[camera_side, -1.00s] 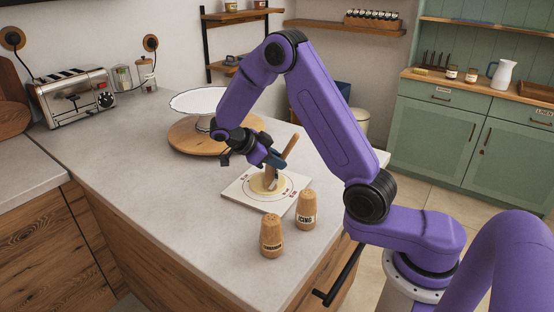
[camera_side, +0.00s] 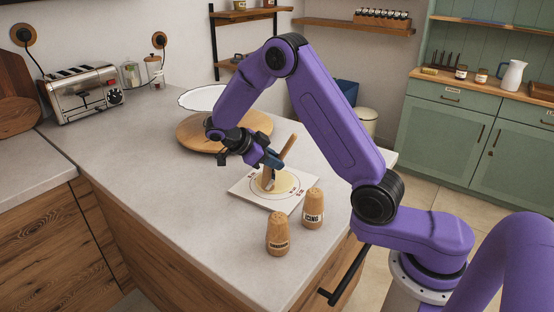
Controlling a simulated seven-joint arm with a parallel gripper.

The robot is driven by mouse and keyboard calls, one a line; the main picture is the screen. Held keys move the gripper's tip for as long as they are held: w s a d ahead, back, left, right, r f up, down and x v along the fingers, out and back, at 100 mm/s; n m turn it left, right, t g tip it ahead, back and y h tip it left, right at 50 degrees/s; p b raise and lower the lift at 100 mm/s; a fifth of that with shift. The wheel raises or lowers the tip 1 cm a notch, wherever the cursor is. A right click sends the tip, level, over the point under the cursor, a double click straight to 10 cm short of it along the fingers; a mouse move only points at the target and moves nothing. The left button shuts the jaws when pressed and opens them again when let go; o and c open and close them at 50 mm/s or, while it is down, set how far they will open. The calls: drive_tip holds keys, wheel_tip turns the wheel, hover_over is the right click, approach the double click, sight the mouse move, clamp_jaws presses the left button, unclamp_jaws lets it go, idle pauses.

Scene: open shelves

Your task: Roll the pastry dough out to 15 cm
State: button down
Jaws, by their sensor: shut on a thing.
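A wooden rolling pin (camera_side: 290,145) slants over the pale round dough (camera_side: 285,183). The dough lies on a white square board (camera_side: 243,191) printed with a dark ring and small red marks. My gripper (camera_side: 271,161) is shut on the rolling pin, above the board. The pin's lower end is at the left part of the dough, and more dough shows to its right. The dough's edge appears to lie inside the ring. The far side of the dough and part of the ring are hidden by my gripper and the pin.
Two cork-coloured shakers, one labelled ICING (camera_side: 313,208) and one with an unclear label (camera_side: 278,234), stand close to the board's near side. Behind my arm are a round wooden board (camera_side: 190,132) and white stand (camera_side: 196,98).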

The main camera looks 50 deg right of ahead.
drive_tip(key=shift+a+f, duration=0.1)
drive_tip(key=shift+a, duration=0.1)
drive_tip(key=shift+w+a, duration=0.45)
drive_tip(key=shift+a, duration=0.05)
